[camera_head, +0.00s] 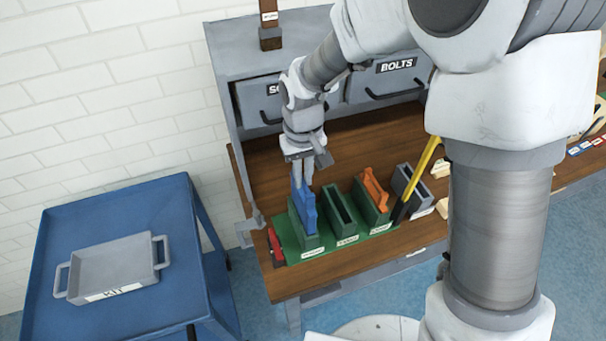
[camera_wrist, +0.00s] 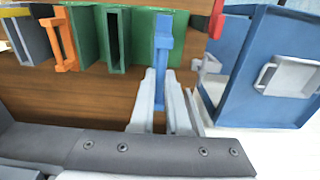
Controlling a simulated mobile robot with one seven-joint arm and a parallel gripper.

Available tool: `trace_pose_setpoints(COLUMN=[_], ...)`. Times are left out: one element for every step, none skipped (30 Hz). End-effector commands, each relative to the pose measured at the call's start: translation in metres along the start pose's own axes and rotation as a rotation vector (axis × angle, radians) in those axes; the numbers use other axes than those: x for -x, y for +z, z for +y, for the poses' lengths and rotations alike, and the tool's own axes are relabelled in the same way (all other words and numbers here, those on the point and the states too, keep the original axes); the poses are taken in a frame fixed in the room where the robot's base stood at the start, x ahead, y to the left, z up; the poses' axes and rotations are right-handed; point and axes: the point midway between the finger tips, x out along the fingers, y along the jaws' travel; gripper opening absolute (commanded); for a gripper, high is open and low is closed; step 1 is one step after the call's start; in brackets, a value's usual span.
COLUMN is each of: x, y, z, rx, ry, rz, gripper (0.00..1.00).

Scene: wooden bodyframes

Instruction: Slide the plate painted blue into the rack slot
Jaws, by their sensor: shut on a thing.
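The blue plate (camera_head: 306,209) is upright at the left slot of the green rack (camera_head: 288,240) in the head view. It also shows in the wrist view (camera_wrist: 162,42), in front of the green block. My gripper (camera_head: 303,182) is shut on the plate's upper end, and its fingers flank the plate in the wrist view (camera_wrist: 164,88). The plate's lower part overlaps the left slot block; how deep it sits inside is hidden. The middle slot (camera_head: 340,213) is empty. An orange plate (camera_head: 375,188) stands in the right slot.
A grey holder (camera_head: 408,188) with a yellow-handled tool (camera_head: 423,165) stands right of the rack. A red object (camera_head: 275,247) lies at its left. Grey drawers (camera_head: 395,85) stand behind. A blue cart (camera_head: 180,215) with a grey kit tray (camera_head: 112,268) is at the left.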

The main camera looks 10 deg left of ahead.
Motion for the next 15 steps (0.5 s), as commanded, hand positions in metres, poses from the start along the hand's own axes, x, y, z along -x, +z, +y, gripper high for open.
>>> trace_pose_setpoints(x=[-0.002, -0.003, -0.004, -0.005, -0.006, -0.007, -0.007, -0.008, -0.009, -0.01, -0.011, -0.012, -0.012, -0.013, -0.014], y=[0.0, 0.0, 0.0, 0.0, 0.0, 0.0, 0.0, 0.0, 0.0, 0.0, 0.0, 0.0, 0.0, 0.0, 0.0], z=[0.0, 0.0, 0.0, 0.0, 0.0, 0.0, 0.0, 0.0, 0.0, 0.0, 0.0, 0.0, 0.0, 0.0, 0.0], rx=[0.0, 0.0, 0.0, 0.0, 0.0, 0.0, 0.0, 0.0, 0.0, 0.0, 0.0, 0.0, 0.0, 0.0, 0.0], ry=[0.0, 0.0, 0.0, 0.0, 0.0, 0.0, 0.0, 0.0, 0.0, 0.0, 0.0, 0.0, 0.0, 0.0, 0.0], rz=[0.0, 0.0, 0.0, 0.0, 0.0, 0.0, 0.0, 0.0, 0.0, 0.0, 0.0, 0.0, 0.0, 0.0, 0.0], gripper=[0.0, 0.0, 0.0, 0.0, 0.0, 0.0, 0.0, 0.0, 0.0, 0.0, 0.0, 0.0, 0.0, 0.0, 0.0])
